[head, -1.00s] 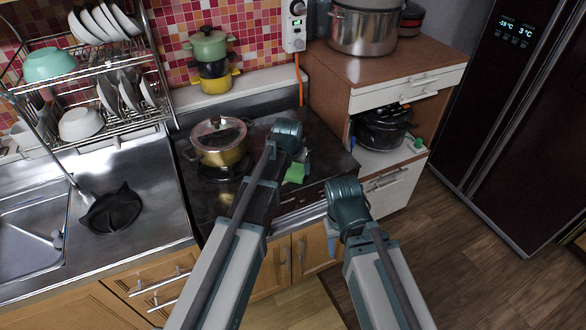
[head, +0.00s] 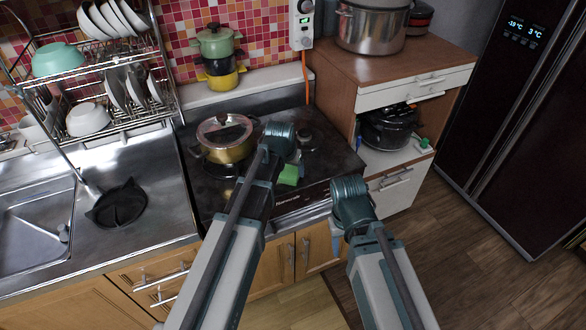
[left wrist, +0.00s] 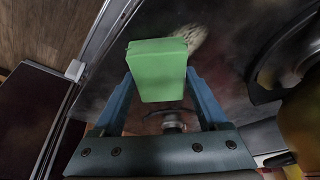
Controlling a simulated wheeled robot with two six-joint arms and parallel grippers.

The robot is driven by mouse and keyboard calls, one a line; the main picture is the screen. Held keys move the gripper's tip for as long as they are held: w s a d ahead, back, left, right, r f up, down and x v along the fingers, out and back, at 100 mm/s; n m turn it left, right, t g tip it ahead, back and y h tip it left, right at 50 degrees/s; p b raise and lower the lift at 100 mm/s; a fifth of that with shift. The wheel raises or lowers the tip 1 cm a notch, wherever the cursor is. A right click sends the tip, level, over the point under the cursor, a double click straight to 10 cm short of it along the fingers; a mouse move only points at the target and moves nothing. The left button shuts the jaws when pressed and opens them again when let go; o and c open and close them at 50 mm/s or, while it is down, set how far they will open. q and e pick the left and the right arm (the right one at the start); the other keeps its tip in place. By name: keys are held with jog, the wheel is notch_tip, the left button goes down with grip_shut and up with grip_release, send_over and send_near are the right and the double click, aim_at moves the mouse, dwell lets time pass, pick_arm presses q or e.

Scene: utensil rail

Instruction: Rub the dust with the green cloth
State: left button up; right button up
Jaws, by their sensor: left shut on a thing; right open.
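The green cloth (head: 289,175) is a block-like green pad over the black stove top (head: 318,160), right of the pot. It fills the space between my left fingers in the left wrist view (left wrist: 158,70). My left gripper (head: 292,164) is shut on it; its fingers are mostly hidden behind my arm in the head view. A pale smudge (left wrist: 194,36), seemingly dust, lies on the dark surface just beyond the cloth; I cannot tell whether the cloth touches the surface. My right gripper (head: 338,243) is open, low in front of the counter, mostly hidden by its arm.
A lidded gold pot (head: 225,147) stands on the stove close left of my left gripper. A dish rack (head: 110,115) is at left, a wooden cabinet (head: 385,65) at right.

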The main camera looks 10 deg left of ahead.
pick_arm(q)
jog(key=shift+s+a, duration=0.45)
jog(key=shift+a, duration=0.25)
jog(key=shift+s+a, duration=0.45)
jog(key=shift+a, duration=0.25)
jog(key=shift+s+a+f, duration=0.1)
jog(key=shift+s+a, duration=0.45)
jog(key=shift+a, duration=0.2)
jog(key=shift+s+a, duration=0.55)
jog(key=shift+a, duration=0.15)
jog(key=shift+a+r+p, duration=0.1)
jog(key=shift+r+p, duration=0.25)
jog(key=shift+r, duration=0.05)
notch_tip(320, 180, up, 5)
jog(key=p, duration=0.5)
jog(key=shift+w+r, duration=0.1)
notch_tip(320, 180, up, 3)
jog(key=p, duration=0.3)
